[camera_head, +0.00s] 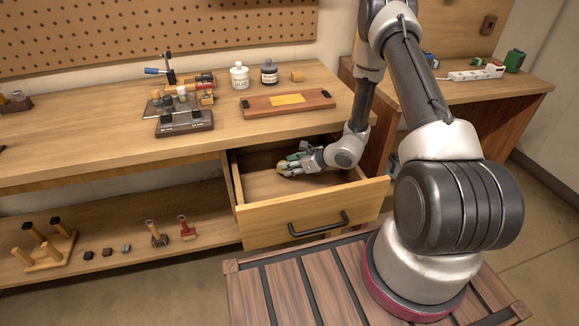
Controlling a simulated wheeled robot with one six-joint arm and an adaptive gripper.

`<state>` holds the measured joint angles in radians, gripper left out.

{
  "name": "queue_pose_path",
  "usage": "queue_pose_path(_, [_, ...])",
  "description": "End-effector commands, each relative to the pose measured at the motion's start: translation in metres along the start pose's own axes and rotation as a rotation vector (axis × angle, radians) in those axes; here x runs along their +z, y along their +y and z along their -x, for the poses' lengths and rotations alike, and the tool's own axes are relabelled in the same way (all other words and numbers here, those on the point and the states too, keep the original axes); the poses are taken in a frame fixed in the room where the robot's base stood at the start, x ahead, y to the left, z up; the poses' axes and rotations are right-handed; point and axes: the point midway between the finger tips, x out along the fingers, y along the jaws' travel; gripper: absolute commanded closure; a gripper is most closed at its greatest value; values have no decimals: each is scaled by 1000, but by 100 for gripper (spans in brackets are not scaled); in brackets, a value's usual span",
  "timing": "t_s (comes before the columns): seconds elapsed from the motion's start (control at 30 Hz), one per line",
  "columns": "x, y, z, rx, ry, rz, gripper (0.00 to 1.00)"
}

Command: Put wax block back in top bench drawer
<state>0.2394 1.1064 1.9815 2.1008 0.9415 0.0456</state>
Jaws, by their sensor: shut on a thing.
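The top bench drawer (300,222) is pulled out under the right part of the bench. Its front has a dark bar handle. My gripper (284,168) reaches into the open drawer from the right, low over its floor. I cannot tell whether the block touches the drawer floor. The visible drawer floor around it is bare.
The bench top (110,158) overhangs the drawer's back. A wooden board with a yellow inset (287,100), two jars (240,76), a small tan block (297,76) and a tool stand (170,72) stand on it. Small tools (187,228) line the lower shelf.

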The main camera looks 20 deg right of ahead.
Motion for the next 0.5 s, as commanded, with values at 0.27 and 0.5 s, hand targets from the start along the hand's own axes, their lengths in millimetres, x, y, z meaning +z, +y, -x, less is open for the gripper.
queue_pose_path(0.27, [-3, 0, -11, -1, 0, -1, 93])
queue_pose_path(0.5, [-5, 0, -12, -1, 0, -1, 50])
